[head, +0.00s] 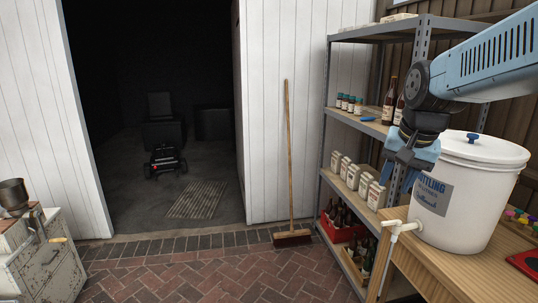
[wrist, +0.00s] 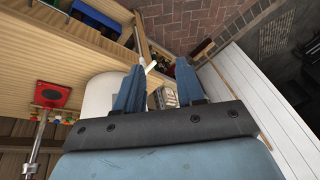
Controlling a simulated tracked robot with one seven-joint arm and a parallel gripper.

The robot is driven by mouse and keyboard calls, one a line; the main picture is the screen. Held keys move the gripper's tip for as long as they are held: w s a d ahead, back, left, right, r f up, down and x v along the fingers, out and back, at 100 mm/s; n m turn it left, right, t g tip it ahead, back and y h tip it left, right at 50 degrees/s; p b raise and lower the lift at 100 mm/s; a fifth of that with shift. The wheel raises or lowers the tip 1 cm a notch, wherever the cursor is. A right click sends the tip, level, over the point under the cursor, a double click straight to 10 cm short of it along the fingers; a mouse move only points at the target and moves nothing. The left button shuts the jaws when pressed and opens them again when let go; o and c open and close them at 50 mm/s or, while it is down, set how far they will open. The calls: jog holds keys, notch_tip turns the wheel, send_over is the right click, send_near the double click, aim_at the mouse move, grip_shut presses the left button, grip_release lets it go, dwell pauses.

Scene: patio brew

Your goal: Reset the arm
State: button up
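My blue arm reaches in from the right in the head view. My gripper (head: 403,172) hangs in front of the left side of a white bottling bucket (head: 478,190). In the wrist view my gripper (wrist: 160,80) has its two blue fingers spread apart, with nothing held between them. The bucket also shows behind the fingers in the wrist view (wrist: 97,95). Whether the gripper touches the bucket cannot be told.
The bucket, with a white spigot (head: 396,229), stands on a wooden table (head: 426,267). A grey metal shelf (head: 325,150) behind holds bottles, jars and a red crate (head: 337,228). A broom (head: 288,170) leans on the white wall. The brick floor (head: 200,275) is clear.

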jog(key=s+a+n+t, duration=0.1)
jog(key=s+n, duration=0.1)
jog(key=s, duration=0.3)
jog(key=s+a+f+n+t, duration=0.1)
jog(key=s+a+n, duration=0.1)
jog(key=s, duration=0.3)
jog(key=shift+a+n, duration=0.25)
jog(key=shift+n, duration=0.55)
